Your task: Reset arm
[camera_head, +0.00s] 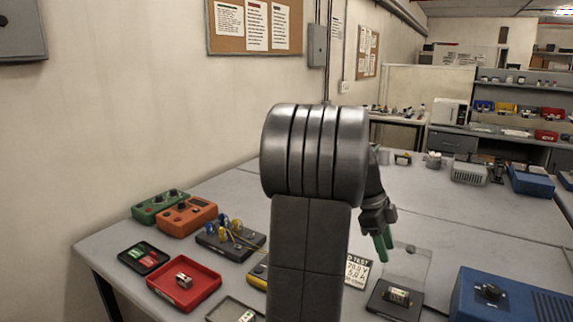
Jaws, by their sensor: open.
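My gripper (384,246) has green fingertips and hangs pointing down over the table, on the right side of my arm. It is open, and I see nothing held between its fingers. It is above and a little behind a dark fixture (386,302) with a clear upright panel and a small part on it. My arm's grey link and ribbed joint fill the middle of the view and hide part of the table.
A red tray (204,289) with a small part, a black tray (157,259), orange (188,216) and green (148,208) boxes, and a wired block (213,241) stand left. A blue box (510,302) is at right. Bare tabletop (470,235) lies beyond my gripper.

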